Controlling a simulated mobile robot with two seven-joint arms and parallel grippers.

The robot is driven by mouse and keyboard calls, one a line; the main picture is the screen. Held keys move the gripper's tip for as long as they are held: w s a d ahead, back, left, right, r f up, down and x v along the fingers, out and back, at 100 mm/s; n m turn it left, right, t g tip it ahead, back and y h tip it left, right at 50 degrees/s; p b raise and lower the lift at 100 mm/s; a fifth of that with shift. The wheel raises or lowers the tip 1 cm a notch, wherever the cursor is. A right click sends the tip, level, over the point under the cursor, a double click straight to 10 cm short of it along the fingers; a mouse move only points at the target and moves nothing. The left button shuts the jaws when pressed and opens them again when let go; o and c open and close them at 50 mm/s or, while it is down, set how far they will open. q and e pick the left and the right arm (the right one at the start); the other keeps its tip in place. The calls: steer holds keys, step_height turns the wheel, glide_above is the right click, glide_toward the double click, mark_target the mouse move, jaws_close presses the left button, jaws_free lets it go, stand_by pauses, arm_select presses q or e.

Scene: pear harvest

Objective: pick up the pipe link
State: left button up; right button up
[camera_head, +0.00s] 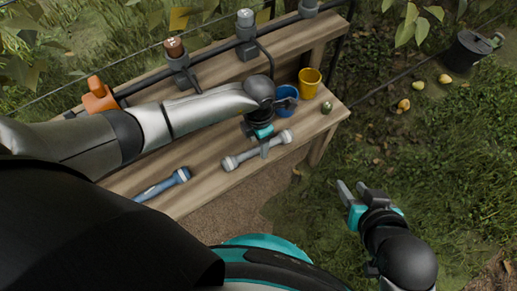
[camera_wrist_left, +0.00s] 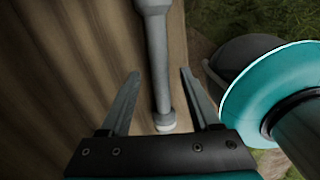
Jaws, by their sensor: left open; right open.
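The pipe link, a grey tube with pale thicker ends (camera_head: 244,156), lies on the front part of the wooden bench. My left gripper (camera_head: 264,151) points down over its middle, jaws open. In the left wrist view the pipe link (camera_wrist_left: 158,50) runs lengthwise between the two spread fingers (camera_wrist_left: 159,74), with a gap on each side; its near end shows close to the gripper body. Whether the fingertips reach down beside it I cannot tell. My right gripper (camera_head: 351,188) is open and empty over the grass, right of the bench.
A blue cup (camera_head: 287,101), a yellow cup (camera_head: 309,83) and a small green round thing (camera_head: 327,107) stand at the bench's right end. A blue tool (camera_head: 163,186) lies left of the pipe link. A dark rail with fittings (camera_head: 247,33) runs along the back.

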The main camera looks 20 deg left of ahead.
arm_select(q)
steer(key=shift+f+b, duration=0.4)
steer(key=shift+f, duration=0.65)
arm_select(e)
steer(key=shift+w+a+r+t+y, duration=0.1)
steer(key=shift+w+a+t+y, duration=0.3)
steer(key=shift+a+t, duration=0.25)
steer(key=shift+w+a+r+t+y, duration=0.1)
steer(key=shift+w+a+t+y, duration=0.25)
steer(key=shift+a+t, duration=0.3)
steer(key=shift+a, duration=0.1)
arm_select(q)
jaws_close()
